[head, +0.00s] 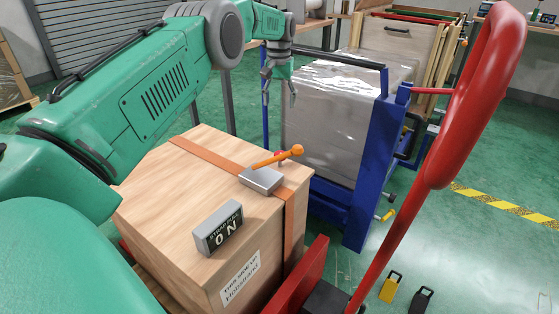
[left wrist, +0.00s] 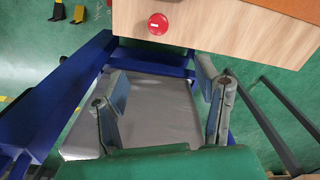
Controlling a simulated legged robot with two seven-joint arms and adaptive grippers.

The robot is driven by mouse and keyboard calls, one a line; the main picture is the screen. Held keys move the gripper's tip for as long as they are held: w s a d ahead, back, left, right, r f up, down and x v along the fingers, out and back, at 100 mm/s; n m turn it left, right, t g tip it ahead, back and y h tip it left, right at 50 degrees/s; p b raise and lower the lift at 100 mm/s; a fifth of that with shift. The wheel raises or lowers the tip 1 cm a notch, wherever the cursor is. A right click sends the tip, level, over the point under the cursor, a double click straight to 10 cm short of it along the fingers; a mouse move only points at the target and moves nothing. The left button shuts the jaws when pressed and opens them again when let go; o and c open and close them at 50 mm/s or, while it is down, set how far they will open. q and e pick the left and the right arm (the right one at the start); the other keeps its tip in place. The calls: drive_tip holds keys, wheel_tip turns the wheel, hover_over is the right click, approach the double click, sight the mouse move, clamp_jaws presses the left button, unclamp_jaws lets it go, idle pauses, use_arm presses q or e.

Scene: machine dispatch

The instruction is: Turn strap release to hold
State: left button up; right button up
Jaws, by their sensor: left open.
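The strap release has an orange lever (head: 275,158) on a grey metal block (head: 261,180), over an orange strap (head: 215,158) on the wooden crate (head: 165,190). The lever points to the right and slightly up in the head view. A grey sign block (head: 218,230) with white lettering sits on the crate top nearer me. My left gripper (head: 279,92) is open and empty, beyond the crate and apart from the lever. In the left wrist view its fingers (left wrist: 164,98) are spread with nothing between them. The lever is not visible there. My right gripper is not in view.
A red round button (left wrist: 158,24) is on the crate's side. A blue frame (head: 375,150) with a wrapped grey load (head: 330,125) stands beyond the crate. A red handle (head: 460,120) rises at right. Yellow and black padlock-like items (head: 391,287) lie on the green floor.

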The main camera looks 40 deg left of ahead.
use_arm(q)
drive_tip(key=b, duration=0.5)
hover_over(280, 153)
wheel_tip(280, 153, down, 6)
wheel_tip(280, 153, down, 14)
drive_tip(key=b, duration=0.4)
drive_tip(key=shift+r+b, duration=0.25)
drive_tip(key=shift+b, duration=0.05)
drive_tip(key=c, duration=1.2)
